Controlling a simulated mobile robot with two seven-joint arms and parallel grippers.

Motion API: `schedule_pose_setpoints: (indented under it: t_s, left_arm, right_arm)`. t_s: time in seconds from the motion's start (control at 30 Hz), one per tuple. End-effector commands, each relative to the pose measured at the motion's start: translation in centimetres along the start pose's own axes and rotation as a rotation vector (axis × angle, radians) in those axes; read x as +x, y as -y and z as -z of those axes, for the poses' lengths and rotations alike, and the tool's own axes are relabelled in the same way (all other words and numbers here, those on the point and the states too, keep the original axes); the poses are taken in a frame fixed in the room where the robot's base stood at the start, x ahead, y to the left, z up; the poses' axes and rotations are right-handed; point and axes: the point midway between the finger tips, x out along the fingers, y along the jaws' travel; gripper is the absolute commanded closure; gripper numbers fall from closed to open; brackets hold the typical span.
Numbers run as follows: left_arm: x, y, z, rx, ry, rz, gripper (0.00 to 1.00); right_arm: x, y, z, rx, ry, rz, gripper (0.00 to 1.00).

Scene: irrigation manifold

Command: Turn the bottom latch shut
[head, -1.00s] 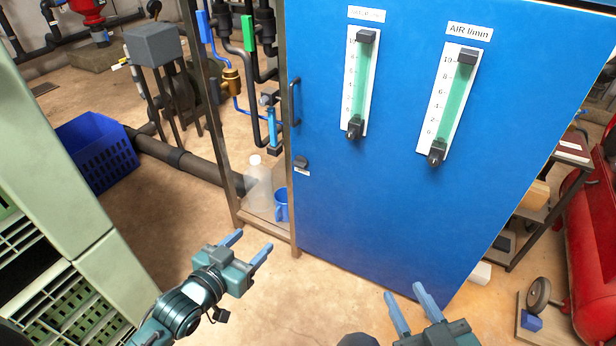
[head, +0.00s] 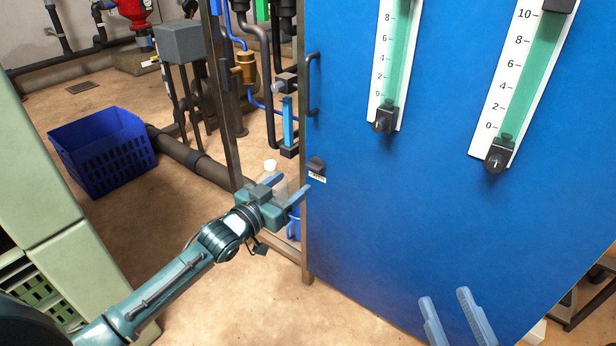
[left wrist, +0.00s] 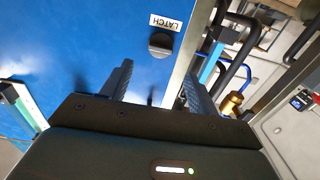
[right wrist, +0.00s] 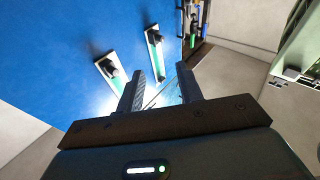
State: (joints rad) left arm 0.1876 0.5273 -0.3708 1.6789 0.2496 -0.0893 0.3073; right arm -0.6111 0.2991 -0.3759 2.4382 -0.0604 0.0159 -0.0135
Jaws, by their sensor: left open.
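The bottom latch (head: 316,165) is a small dark knob low on the left edge of the blue cabinet door (head: 380,230), with a white label under it. In the left wrist view the latch (left wrist: 160,45) shows as a round black knob beside a label reading LATCH. My left gripper (head: 289,186) is open and empty, just left of and below the latch, apart from it. In the left wrist view its fingers (left wrist: 158,88) point toward the door edge with the latch ahead. My right gripper (head: 446,310) is open and empty in front of the lower door.
A door handle (head: 312,84) stands out above the latch. Two flow gauges (head: 396,60) are on the door.

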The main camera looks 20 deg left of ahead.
Motion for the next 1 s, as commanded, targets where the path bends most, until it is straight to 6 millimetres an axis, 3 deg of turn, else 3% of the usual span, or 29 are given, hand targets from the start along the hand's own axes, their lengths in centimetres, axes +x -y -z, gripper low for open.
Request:
schedule_pose_setpoints:
  t_s: [0.2,0.4,0.83,1.0]
  left_arm:
    - [4.3,0.0,-0.3,-0.001,-0.002,0.0,0.4]
    - [6.5,0.0,-0.2,-0.002,0.0,0.0,0.4]
    - [7.2,0.0,-0.1,-0.001,0.002,0.0,0.41]
    - [7.2,0.0,-0.1,-0.001,0.001,0.0,0.55]
  right_arm:
    - [0.2,0.1,-0.1,0.013,-0.047,0.013,0.64]
    - [0.9,-0.4,1.2,-0.03,-0.126,0.02,0.64]
    - [1.1,-0.6,1.9,-0.048,-0.157,0.021,0.64]
    - [1.1,-0.6,1.9,-0.049,-0.157,0.02,0.64]
